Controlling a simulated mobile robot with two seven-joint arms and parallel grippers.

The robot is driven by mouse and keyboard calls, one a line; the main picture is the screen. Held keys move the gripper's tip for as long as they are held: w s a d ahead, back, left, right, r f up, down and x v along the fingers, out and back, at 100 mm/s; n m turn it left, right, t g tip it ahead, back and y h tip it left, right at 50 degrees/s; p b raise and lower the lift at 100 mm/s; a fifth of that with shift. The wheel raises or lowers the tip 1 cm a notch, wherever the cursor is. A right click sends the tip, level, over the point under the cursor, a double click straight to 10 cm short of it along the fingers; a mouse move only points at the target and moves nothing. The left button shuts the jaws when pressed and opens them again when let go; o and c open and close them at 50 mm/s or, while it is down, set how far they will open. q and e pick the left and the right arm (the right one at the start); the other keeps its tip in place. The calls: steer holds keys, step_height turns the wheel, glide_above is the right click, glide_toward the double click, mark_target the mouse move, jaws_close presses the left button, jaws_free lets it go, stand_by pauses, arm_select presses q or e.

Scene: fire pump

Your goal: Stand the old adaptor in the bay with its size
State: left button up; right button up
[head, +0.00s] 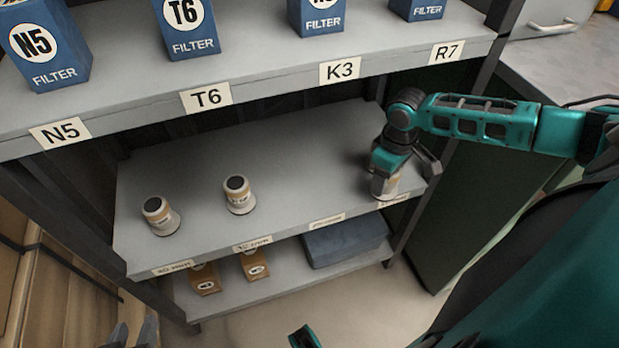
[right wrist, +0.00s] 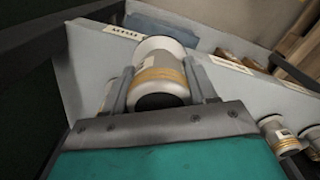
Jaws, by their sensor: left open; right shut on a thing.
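My right gripper (head: 384,184) is shut on a white adaptor (right wrist: 160,75) with a tan band and a dark end. It is at the right end of the middle shelf (head: 290,160), over the rightmost bay by its front label (head: 393,200). I cannot tell whether the held adaptor touches the shelf. A pale, tan-banded piece (right wrist: 106,96) shows partly behind one finger in the right wrist view. Two similar adaptors stand upright in the left bays, one far left (head: 160,216) and one beside it (head: 239,195). My left gripper (head: 134,334) is open and empty at the bottom edge.
Blue filter boxes (head: 45,50) stand on the upper shelf (head: 255,80), labelled N5, T6, K3 and R7. A blue-grey bin (head: 345,241) and two tan boxes, one here (head: 204,279), lie on the lowest shelf. The third bay from the left on the middle shelf looks clear.

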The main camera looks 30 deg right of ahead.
steer(key=w+a+b, duration=0.1)
steer(key=w+a, duration=0.4)
steer(key=w+a+b, duration=0.2)
steer(key=w+a, duration=0.3)
steer(key=a, duration=0.1)
steer(key=shift+w+a, duration=0.1)
steer(key=shift+w, duration=0.15)
steer(key=f+b, duration=0.2)
steer(key=f, duration=0.1)
steer(key=shift+w+a+f, duration=0.1)
steer(key=shift+w+a, duration=0.1)
steer(key=shift+f, duration=0.15)
steer(key=o, duration=1)
steer(key=shift+c, duration=0.2)
steer(key=o, duration=0.3)
